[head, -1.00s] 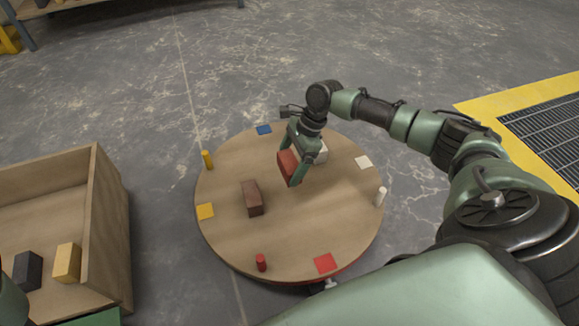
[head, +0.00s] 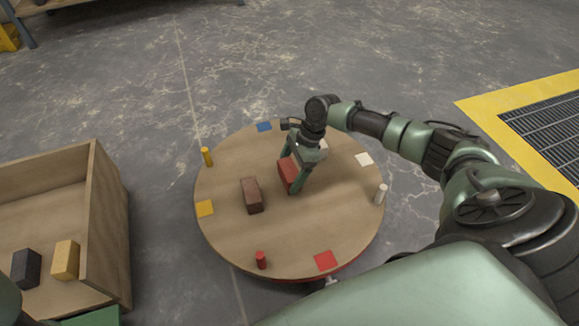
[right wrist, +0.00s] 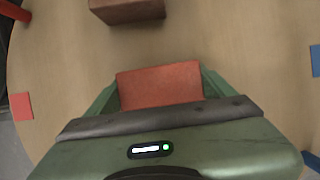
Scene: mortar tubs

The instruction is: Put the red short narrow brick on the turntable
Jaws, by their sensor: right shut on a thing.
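The red brick (head: 288,173) is between the fingers of my right gripper (head: 296,180), which is shut on it. It also shows in the right wrist view (right wrist: 160,85), with a green finger on each side. The brick is over the middle of the round wooden turntable (head: 230,235), low and close to its top; I cannot tell if it touches. My left gripper is not in view; only a bit of green shows at the lower left edge of the head view.
A brown brick (head: 251,195) lies on the turntable, left of my right gripper. A whitish block, partly hidden, is behind the gripper. Pegs in yellow (head: 207,157), red (head: 261,260) and white (head: 380,194) stand near the rim. A wooden crate (head: 108,230) holds black and yellow bricks.

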